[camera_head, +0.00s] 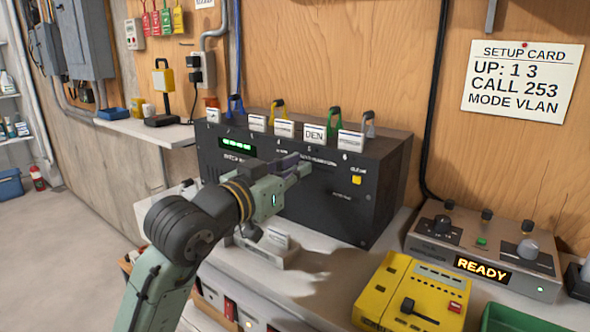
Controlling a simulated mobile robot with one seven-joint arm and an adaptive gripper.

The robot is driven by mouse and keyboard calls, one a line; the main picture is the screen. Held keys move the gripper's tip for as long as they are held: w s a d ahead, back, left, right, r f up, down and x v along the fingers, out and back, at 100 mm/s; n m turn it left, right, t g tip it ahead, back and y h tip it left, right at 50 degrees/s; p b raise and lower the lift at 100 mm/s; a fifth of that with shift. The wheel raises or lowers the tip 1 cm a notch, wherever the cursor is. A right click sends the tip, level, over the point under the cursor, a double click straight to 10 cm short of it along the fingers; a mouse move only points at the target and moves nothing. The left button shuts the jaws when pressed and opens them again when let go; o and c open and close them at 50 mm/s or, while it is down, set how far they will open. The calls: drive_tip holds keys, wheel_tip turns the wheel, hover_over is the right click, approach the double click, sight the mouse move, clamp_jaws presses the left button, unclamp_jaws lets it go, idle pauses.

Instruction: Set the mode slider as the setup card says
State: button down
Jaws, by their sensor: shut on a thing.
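The setup card (522,80) is pinned to the wood wall at upper right. It reads "UP: 1 3", "CALL 253", "MODE VLAN". The black panel box (370,187) stands on the bench in the middle, with a lit green display at its left. My gripper (304,169) is at the middle of its front face, beside a line of small lettering. It is shut on a small part there, which I take to be the mode slider. The fingers hide that part, so its setting cannot be read. My arm covers the lower left of the face.
Tagged levers (315,132) stand along the box top, and a yellow button (356,180) is at its right. An amplifier reading "READY" (482,269), a yellow device (386,300) and a green tray (515,318) are at right. A pale holder (275,250) sits below my gripper.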

idle(0.5)
drive_tip(key=shift+s+d, duration=0.85)
drive_tip(key=shift+d, duration=0.3)
drive_tip(key=c, duration=1.6)
unclamp_jaws()
drive_tip(key=shift+c, duration=0.2)
drive_tip(key=shift+a, duration=0.15)
drive_tip(key=v, duration=1.2)
